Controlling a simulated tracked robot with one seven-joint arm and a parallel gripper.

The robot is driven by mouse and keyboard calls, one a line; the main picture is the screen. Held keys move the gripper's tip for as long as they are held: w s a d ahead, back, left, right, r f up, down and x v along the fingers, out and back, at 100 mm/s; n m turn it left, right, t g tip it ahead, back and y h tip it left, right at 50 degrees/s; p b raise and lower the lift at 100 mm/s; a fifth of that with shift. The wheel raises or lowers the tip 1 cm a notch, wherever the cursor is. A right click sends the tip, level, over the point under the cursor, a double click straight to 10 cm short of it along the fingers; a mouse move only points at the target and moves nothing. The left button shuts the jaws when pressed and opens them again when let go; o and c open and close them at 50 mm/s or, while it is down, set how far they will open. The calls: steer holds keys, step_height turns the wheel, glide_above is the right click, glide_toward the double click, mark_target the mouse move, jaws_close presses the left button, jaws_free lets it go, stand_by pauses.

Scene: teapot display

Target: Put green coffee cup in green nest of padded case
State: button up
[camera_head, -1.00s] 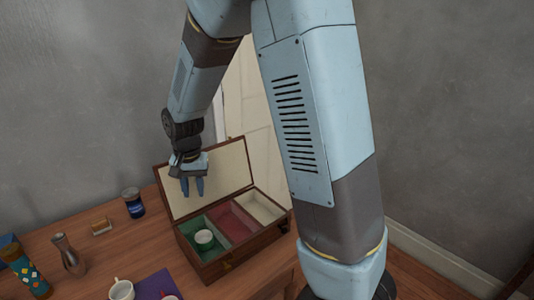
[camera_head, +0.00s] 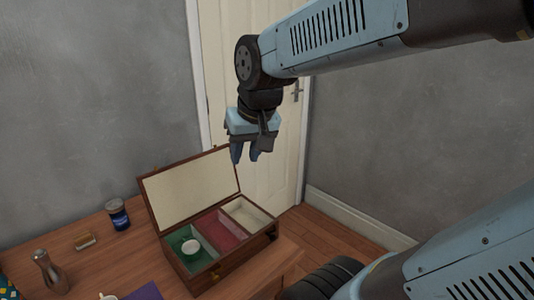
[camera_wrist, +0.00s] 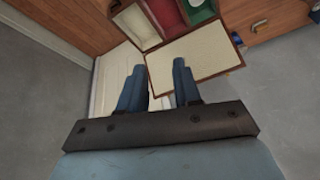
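The padded case (camera_head: 207,278) stands open on the wooden table, its lid (camera_head: 190,190) tilted up at the back. It has a green nest (camera_head: 181,235), a red one (camera_head: 222,233) and a cream one (camera_head: 250,214). A pale cup (camera_head: 190,247) sits in the green nest; its outer colour is hard to tell. My gripper (camera_head: 244,160) is open and empty, above and behind the case near the lid's upper right. In the wrist view my gripper (camera_wrist: 158,82) has its fingers apart, with the case lid (camera_wrist: 190,55) beyond them.
A dark blue jar (camera_head: 118,215), a small box (camera_head: 85,241) and a metal vase (camera_head: 49,272) stand on the table left of the case. A purple mat (camera_head: 145,292) and part of a white cup (camera_head: 108,297) show at the front. A door stands behind.

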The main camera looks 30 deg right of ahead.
steer(key=s+d+r+t, duration=0.1)
steer(key=s+d, duration=0.1)
steer(key=s, duration=0.3)
steer(key=shift+s+r+n+h, duration=0.25)
steer(key=shift+n+h, duration=0.05)
